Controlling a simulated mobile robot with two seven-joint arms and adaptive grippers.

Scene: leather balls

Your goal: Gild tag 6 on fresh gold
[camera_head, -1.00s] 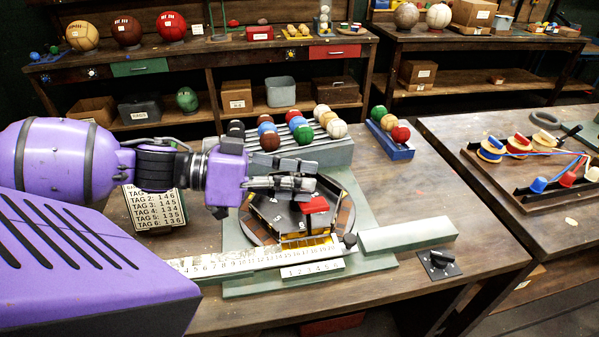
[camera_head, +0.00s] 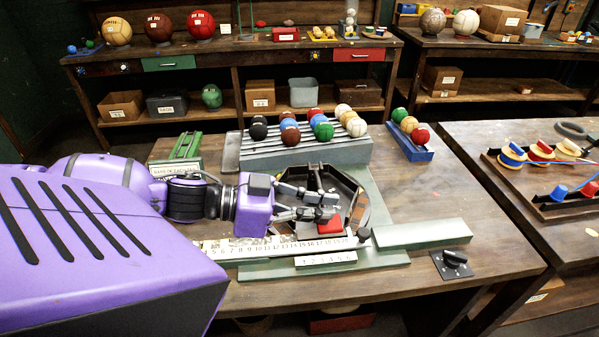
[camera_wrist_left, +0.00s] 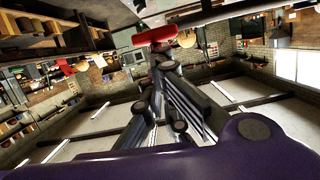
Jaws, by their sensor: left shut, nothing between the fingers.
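My left gripper (camera_head: 332,207) is shut and empty, over the front part of a dark many-sided tray (camera_head: 343,183) on the green-grey base (camera_head: 385,205). A red block (camera_head: 330,226) sits just below the fingertips; I cannot tell if they touch. In the left wrist view the closed fingers (camera_wrist_left: 168,72) point toward a red piece (camera_wrist_left: 155,37). A number strip (camera_head: 280,245) and a shorter strip marked 1 to 6 (camera_head: 326,258) lie along the base's front. The tag list card (camera_head: 177,170) is mostly behind my arm. Gold is not clearly visible. My right gripper is out of view.
A ribbed rack of coloured balls (camera_head: 305,150) stands behind the base, with a blue ball tray (camera_head: 410,145) to its right. A green-grey bar (camera_head: 422,233) and a black knob (camera_head: 453,260) lie right of the base. The table's right part is mostly clear.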

